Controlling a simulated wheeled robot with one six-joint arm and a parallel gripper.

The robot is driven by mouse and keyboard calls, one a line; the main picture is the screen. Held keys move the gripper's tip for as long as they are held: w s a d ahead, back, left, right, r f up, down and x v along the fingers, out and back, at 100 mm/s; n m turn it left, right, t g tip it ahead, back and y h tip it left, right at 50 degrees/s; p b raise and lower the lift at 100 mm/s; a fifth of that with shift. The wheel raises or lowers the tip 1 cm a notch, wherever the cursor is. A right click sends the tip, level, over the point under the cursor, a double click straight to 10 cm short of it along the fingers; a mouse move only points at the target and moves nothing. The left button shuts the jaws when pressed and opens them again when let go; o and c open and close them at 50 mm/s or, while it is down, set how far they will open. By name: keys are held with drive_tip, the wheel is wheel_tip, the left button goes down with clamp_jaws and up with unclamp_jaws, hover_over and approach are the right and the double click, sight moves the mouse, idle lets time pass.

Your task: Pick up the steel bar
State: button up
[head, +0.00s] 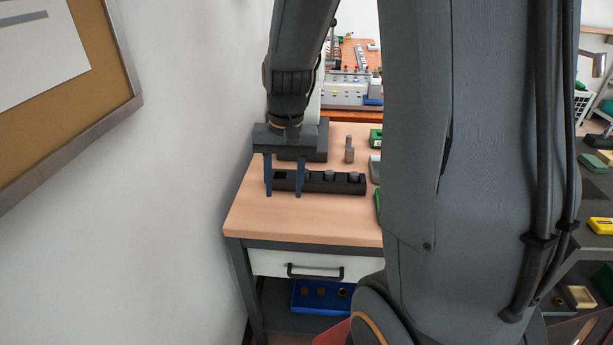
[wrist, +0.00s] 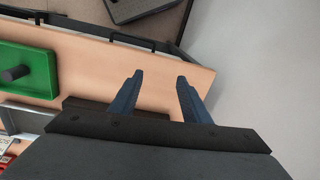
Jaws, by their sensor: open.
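Several short grey steel bars stand in the holes of a dark rack (head: 318,188) on the wooden table; one bar (head: 329,175) is near its middle. The leftmost hole looks empty. Another grey upright piece (head: 349,150) stands on the table behind the rack; I cannot tell if it is the same kind of bar. My gripper (head: 284,194) is open, fingers pointing down, in front of the rack's left end. In the wrist view my gripper (wrist: 158,80) has nothing between its fingers, with bare tabletop beyond. No bar is clearly identifiable between them.
Green trays (head: 376,138) stand at the table's right side, partly hidden by my arm. One green tray (wrist: 28,70) holds a dark cylinder. A wall (head: 190,120) is close on the left. A drawer (head: 315,265) and a blue box (head: 320,296) are below. The front tabletop is clear.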

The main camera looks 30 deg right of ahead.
drive_tip(key=w+d+f+m+y, duration=0.1)
drive_tip(key=w+d+m+y, duration=0.3)
drive_tip(key=w+d+m, duration=1.1)
drive_tip(key=shift+s+a+f+n+g+p, duration=0.1)
drive_tip(key=shift+s+a+f+n+p, duration=0.1)
drive_tip(key=shift+f+n+p, duration=0.65)
drive_tip(key=shift+s+a+f+n+g+p, duration=0.1)
drive_tip(key=shift+a+f+n+p, duration=0.2)
drive_tip(key=shift+f, duration=1.1)
drive_tip(key=shift+s+a+f+n+g+p, duration=0.15)
drive_tip(key=shift+f+n+p, duration=0.45)
drive_tip(key=shift+f, duration=0.5)
clamp_jaws()
